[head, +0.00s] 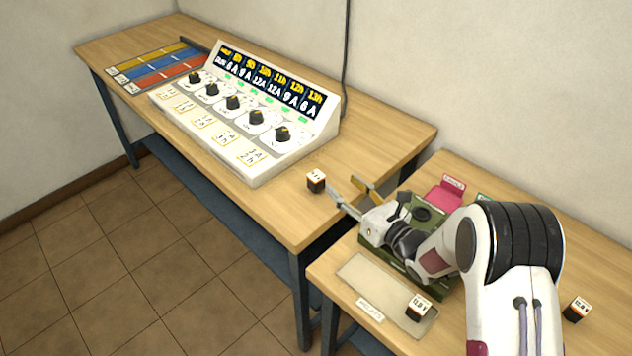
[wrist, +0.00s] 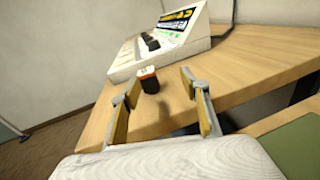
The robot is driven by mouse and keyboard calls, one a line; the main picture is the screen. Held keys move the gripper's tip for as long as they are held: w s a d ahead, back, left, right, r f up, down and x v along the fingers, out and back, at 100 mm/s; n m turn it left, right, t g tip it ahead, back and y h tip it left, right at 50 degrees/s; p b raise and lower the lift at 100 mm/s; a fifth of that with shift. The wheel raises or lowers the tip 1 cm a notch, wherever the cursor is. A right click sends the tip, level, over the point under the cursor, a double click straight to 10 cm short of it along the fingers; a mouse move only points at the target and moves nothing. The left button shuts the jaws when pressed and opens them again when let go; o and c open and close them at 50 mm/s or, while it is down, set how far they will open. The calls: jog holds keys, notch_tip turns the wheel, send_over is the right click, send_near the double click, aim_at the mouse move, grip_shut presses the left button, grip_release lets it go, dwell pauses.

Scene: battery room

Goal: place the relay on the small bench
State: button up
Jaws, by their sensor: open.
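A small block (head: 316,181), black with an orange band and a white marked top, stands upright on the long bench (head: 362,168) near its right front corner. It looks like a relay. Similar blocks sit on the right-hand bench (head: 462,170): one on a pale plate (head: 418,307), another at the far right (head: 576,309). Which bench counts as small is not labelled. My gripper (head: 343,182) is open and empty, just right of the first block. In the wrist view that block (wrist: 149,80) shows between the spread fingertips (wrist: 159,80), apart from them and a little beyond.
A white sloped panel with dials (head: 245,115) stands on the long bench behind the block. Coloured strips (head: 160,65) lie at its far left. A gap separates the benches. The right-hand bench holds a green tray (head: 375,238), partly under my arm, and a pink item (head: 444,197).

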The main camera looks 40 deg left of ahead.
aim_at(321, 182)
jog(key=s, duration=0.1)
jog(key=s+a+f+n+g, duration=0.1)
jog(key=s+f+n+y, duration=0.1)
jog(key=shift+s+a+g, duration=0.1)
jog(key=shift+a+g, duration=0.15)
jog(key=shift+g, duration=0.05)
jog(key=shift+a, duration=0.15)
jog(key=shift+w+a, duration=0.2)
jog(key=shift+a, duration=0.95)
jog(key=shift+w+a+r, duration=0.1)
jog(key=shift+w+a, duration=0.1)
jog(key=shift+a, duration=0.65)
jog(key=shift+w+a+f, duration=0.1)
jog(key=shift+w+a, duration=0.05)
jog(key=shift+a, duration=0.7)
jog(key=shift+w+a+r, duration=0.1)
jog(key=shift+w+a, duration=0.1)
jog(key=shift+a, duration=0.65)
grip_shut()
